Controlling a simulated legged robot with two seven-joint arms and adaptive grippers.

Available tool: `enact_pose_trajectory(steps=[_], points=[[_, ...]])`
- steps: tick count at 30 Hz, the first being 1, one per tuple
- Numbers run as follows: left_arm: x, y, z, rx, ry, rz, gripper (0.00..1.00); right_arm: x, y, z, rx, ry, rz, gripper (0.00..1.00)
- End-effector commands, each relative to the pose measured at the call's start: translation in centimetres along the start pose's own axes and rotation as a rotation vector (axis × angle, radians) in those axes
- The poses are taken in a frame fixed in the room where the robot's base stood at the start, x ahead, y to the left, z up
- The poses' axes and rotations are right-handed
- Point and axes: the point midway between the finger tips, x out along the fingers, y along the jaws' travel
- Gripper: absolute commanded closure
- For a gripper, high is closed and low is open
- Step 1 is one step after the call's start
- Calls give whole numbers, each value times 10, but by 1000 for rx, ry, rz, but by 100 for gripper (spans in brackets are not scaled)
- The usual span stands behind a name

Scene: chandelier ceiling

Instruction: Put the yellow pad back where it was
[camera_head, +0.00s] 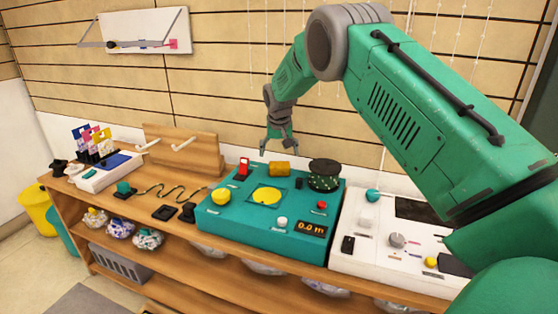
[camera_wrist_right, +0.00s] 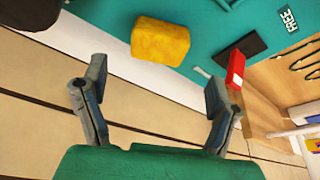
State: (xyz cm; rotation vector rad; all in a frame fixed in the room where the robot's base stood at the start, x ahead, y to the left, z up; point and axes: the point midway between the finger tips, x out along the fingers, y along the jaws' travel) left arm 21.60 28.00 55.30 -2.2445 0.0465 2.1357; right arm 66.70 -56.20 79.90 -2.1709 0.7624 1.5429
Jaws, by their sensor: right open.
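A yellow block-shaped pad (camera_head: 279,168) lies near the back edge of the teal panel (camera_head: 240,222). It also shows in the right wrist view (camera_wrist_right: 160,42), beyond the fingers and toward the top. My right gripper (camera_head: 276,146) is above the back of the panel, behind and slightly left of the pad, with its fingers pointing down. In the right wrist view its two fingers (camera_wrist_right: 150,92) are wide apart with nothing between them. A flat yellow disc (camera_head: 266,195) sits in a square outline at the panel's middle. My left gripper is out of view.
On the panel are a red upright piece (camera_head: 243,168), a yellow dome (camera_head: 221,196), a dark round holder (camera_head: 324,174) and a small display (camera_head: 312,228). A white panel (camera_head: 362,222) stands to the right. A wooden stand (camera_head: 184,150) is at the left.

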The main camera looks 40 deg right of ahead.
Motion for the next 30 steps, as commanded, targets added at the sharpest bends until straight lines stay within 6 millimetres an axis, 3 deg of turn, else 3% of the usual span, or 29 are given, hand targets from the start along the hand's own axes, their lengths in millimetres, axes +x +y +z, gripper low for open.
enact_pose_trajectory(steps=[3, 7, 30], points=[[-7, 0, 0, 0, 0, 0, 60, -23, 0, -1, -1, 0, 1, 19], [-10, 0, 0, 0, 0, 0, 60, -36, 1, 0, 0, -2, 0, 19], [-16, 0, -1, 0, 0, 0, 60, -47, 1, -2, -1, -2, 1, 19]])
